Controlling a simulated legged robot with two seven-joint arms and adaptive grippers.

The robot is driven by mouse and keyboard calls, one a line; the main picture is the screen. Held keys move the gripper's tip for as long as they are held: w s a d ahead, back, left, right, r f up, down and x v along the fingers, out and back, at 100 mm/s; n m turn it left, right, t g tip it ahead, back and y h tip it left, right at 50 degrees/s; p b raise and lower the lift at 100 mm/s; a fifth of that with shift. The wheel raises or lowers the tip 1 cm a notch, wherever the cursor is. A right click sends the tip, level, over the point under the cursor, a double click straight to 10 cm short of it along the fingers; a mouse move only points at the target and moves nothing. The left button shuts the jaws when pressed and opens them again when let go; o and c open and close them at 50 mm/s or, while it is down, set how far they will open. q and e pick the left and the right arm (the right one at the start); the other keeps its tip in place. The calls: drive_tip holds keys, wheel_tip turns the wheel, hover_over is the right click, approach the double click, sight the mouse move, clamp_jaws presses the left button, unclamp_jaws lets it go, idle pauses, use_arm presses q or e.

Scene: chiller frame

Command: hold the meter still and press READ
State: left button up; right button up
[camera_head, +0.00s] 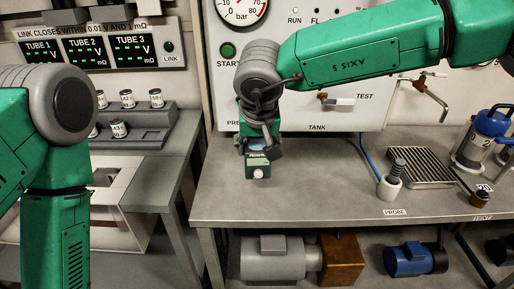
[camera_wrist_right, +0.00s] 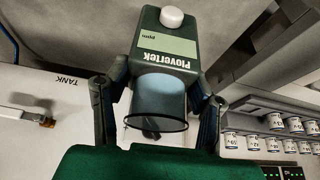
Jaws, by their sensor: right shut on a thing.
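The meter (camera_head: 258,167) is a small dark green box with a white round button (camera_head: 258,174) on its face. In the right wrist view the meter (camera_wrist_right: 172,45) shows the name Plovertek, a pale ppm display (camera_wrist_right: 168,44), the white button (camera_wrist_right: 171,17) and a clear bluish cup at the near end. My right gripper (camera_head: 258,148) is shut on the meter over the middle-left of the bench; its fingers (camera_wrist_right: 157,88) sit on both sides of the cup. I cannot tell whether the meter touches the bench. My left arm comes down at the left; its gripper is out of view. No READ lettering is legible.
The grey bench (camera_head: 300,200) is clear around the meter. A probe in a white holder (camera_head: 390,187), a grate (camera_head: 420,167) and a blue-topped canister (camera_head: 485,140) stand right. The tank panel (camera_head: 330,110) rises behind. A vial rack (camera_head: 135,125) stands left.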

sight(257, 164)
drive_tip(key=shift+f+p, duration=0.4)
drive_tip(key=shift+f, duration=4.55)
use_arm(q)
drive_tip(key=shift+r, duration=0.55)
drive_tip(key=shift+r+p, duration=0.85)
drive_tip(key=shift+p, duration=0.15)
clamp_jaws()
